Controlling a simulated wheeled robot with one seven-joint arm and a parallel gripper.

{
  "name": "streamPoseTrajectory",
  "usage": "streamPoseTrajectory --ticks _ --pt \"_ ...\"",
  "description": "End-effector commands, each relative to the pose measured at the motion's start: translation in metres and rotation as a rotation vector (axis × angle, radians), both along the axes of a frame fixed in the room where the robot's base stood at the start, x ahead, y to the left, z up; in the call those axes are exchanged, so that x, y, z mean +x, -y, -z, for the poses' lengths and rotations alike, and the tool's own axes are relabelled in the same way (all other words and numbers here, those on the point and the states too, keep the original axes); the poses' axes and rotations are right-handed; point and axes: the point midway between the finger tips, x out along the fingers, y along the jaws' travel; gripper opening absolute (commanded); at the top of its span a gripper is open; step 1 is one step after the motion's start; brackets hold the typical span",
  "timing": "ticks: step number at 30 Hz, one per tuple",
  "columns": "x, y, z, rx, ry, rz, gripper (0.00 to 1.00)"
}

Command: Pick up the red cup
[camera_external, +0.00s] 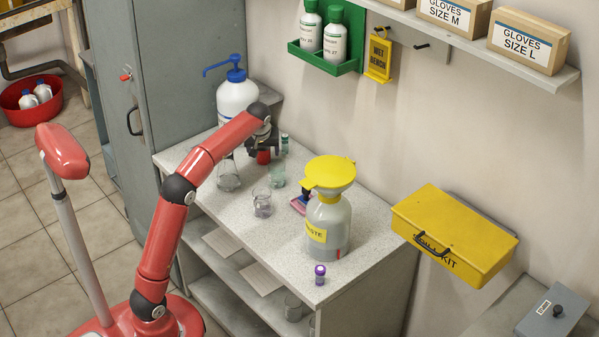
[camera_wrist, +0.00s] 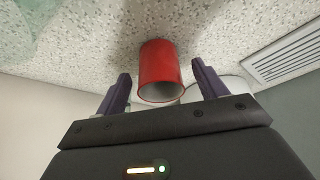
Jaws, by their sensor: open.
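The red cup (camera_wrist: 160,68) shows in the wrist view between the two fingers of my gripper (camera_wrist: 162,82). Its open rim faces the camera. The fingers are spread, with a gap visible on each side of the cup. In the external view only a small part of the red cup (camera_external: 263,157) shows, just below my gripper (camera_external: 262,143) at the back of the bench. The arm and gripper hide the rest of it. I cannot tell whether the cup touches the bench there.
On the bench (camera_external: 365,232) stand a white bottle with a blue pump (camera_external: 237,100), glass beakers (camera_external: 262,203) close to the gripper, a waste bottle with a yellow funnel (camera_external: 328,232) and a small purple-capped vial (camera_external: 320,275). A yellow spill kit (camera_external: 455,235) is at right.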

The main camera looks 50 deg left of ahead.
Motion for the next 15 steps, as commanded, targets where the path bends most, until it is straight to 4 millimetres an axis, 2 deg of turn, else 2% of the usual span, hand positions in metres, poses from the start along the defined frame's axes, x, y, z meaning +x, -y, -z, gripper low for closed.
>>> streamPoseTrajectory --ticks 4,11,15 --pt "0.0038 -0.0039 0.0146 -0.001 -0.001 0.000 0.71" --pt "0.0047 -0.0044 0.0156 0.000 0.001 0.000 0.71" --pt "0.0046 -0.0045 0.0155 0.000 0.001 0.000 0.55"
